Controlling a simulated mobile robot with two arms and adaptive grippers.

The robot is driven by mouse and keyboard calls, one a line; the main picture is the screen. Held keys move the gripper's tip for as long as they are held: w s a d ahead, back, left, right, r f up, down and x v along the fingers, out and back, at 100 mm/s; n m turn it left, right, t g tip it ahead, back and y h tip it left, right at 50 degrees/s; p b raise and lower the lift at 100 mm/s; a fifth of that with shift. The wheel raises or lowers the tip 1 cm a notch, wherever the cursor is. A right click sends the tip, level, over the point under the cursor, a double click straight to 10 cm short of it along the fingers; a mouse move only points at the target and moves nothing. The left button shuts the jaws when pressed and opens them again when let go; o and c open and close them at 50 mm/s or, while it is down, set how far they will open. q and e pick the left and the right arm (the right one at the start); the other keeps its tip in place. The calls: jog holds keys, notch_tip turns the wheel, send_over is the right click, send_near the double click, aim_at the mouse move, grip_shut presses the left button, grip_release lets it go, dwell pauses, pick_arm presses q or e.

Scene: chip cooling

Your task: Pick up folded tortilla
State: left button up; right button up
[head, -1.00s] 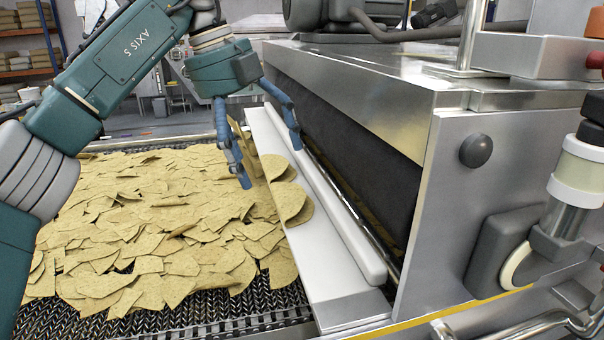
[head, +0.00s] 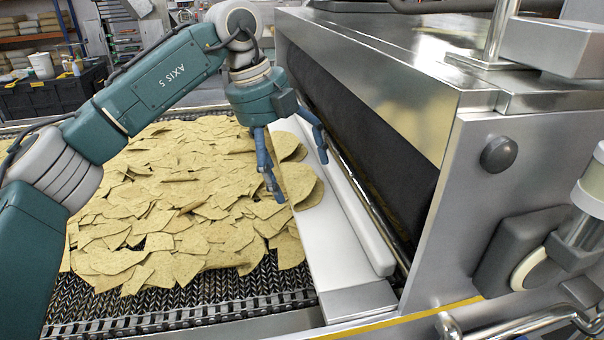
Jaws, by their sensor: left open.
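Folded tortillas, tan and rounded, rest on the white ledge along the right edge of the chip bed. The nearest folded tortilla (head: 304,187) overhangs the ledge, and another folded tortilla (head: 289,146) sits just behind it, partly hidden by my gripper. My left gripper (head: 300,179) is open with its blue fingers pointing down. One finger comes down at the left side of the nearest tortilla and the other is over the ledge to its right. I cannot tell whether either finger touches it. My right gripper is not in view.
Many flat tortilla pieces (head: 190,215) cover the dark mesh conveyor (head: 150,308) to the left. A steel machine (head: 390,95) with a dark opening stands close on the right. The white ledge (head: 335,255) is bare nearer me. A black crate (head: 50,98) stands at the back left.

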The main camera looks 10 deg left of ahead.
pick_arm(q)
jog(key=shift+d+f, duration=0.15)
jog(key=shift+f, duration=0.45)
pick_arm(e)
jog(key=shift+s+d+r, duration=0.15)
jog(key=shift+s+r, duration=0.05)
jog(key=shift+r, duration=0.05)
pick_arm(q)
jog(key=c, duration=1)
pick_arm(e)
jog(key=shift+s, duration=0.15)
